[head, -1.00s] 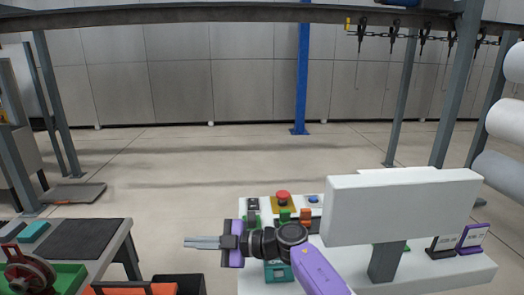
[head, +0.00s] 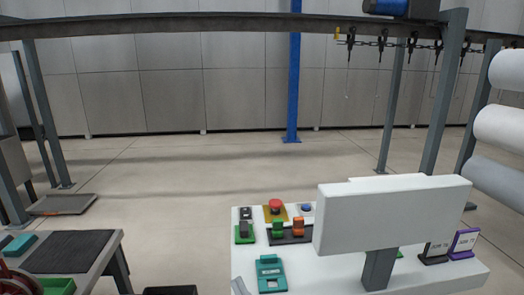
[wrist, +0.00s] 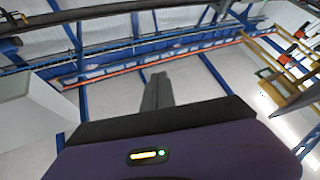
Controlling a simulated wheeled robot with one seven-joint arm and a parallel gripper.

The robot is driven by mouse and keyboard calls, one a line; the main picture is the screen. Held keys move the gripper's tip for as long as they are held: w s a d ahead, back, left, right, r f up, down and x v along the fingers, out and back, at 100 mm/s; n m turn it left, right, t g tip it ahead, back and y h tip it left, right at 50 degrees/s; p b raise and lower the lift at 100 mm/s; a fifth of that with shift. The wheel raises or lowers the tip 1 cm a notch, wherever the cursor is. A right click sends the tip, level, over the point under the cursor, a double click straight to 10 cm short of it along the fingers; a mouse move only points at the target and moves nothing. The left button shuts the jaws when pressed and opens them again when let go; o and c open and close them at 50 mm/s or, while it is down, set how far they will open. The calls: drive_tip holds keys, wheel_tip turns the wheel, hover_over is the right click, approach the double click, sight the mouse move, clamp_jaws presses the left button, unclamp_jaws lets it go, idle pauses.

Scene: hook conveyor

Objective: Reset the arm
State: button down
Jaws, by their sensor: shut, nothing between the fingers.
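My gripper (wrist: 157,92) shows in the wrist view, where its fingers are together with nothing between them. The wrist view looks up past the fingers toward the ceiling and overhead beams. My gripper is out of the head view. Only a small pale piece at the bottom edge, left of the teal device, may be part of my arm. My gripper touches nothing that I can see.
A white control desk (head: 420,276) holds a red stop button (head: 275,205), a teal device (head: 270,274) and a screen seen from behind (head: 393,217). A workbench (head: 101,262) stands at left. Hooks (head: 411,48) hang from the overhead rail. The floor beyond is open.

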drive_tip(key=s+d+f+m+h, duration=0.3)
drive_tip(key=s+d+m+h, duration=0.15)
drive_tip(key=s+d, duration=0.3)
drive_tip(key=s+d+f+m+h, duration=0.4)
drive_tip(key=s+d+h, duration=0.1)
drive_tip(key=s+d, duration=0.25)
drive_tip(key=s+d+m+g+h, duration=0.1)
drive_tip(key=s+d, duration=0.3)
drive_tip(key=s, duration=0.7)
drive_tip(key=s+d+f+m+g+h, duration=0.1)
drive_tip(key=s+d+g+h, duration=0.2)
drive_tip(key=s, duration=0.8)
drive_tip(key=shift+s+d+f+g, duration=0.3)
drive_tip(key=shift+d+g, duration=0.2)
drive_tip(key=shift+d, duration=0.45)
